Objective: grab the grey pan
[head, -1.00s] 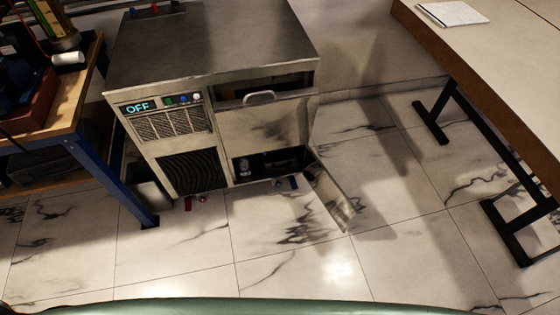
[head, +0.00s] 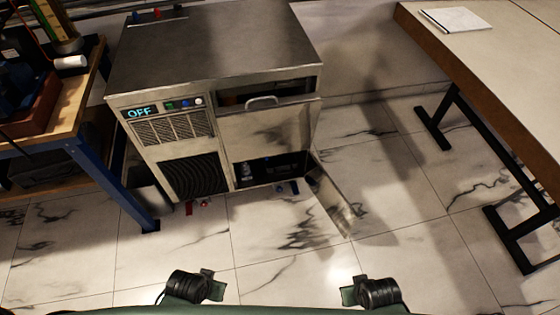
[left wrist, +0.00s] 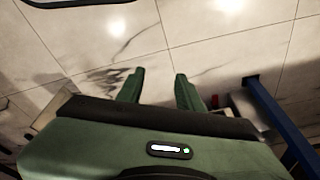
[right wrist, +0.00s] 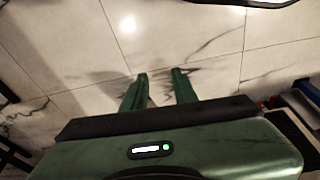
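I cannot clearly pick out a grey pan in any view. A greyish box-like thing (head: 152,198) stands on the floor between the steel machine (head: 212,55) and the blue bench leg, partly hidden; I cannot tell if it is the pan. My left gripper (left wrist: 158,74) is open and empty above the floor in the left wrist view. My right gripper (right wrist: 159,73) is open and empty above the floor in the right wrist view. Neither gripper touches anything.
The machine has a handled front panel (head: 270,130), a display reading OFF and a low dark opening (head: 272,170). A tilted metal flap (head: 333,203) juts out beside it. A workbench (head: 75,120) stands left, a table (head: 500,60) right. The front floor is clear.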

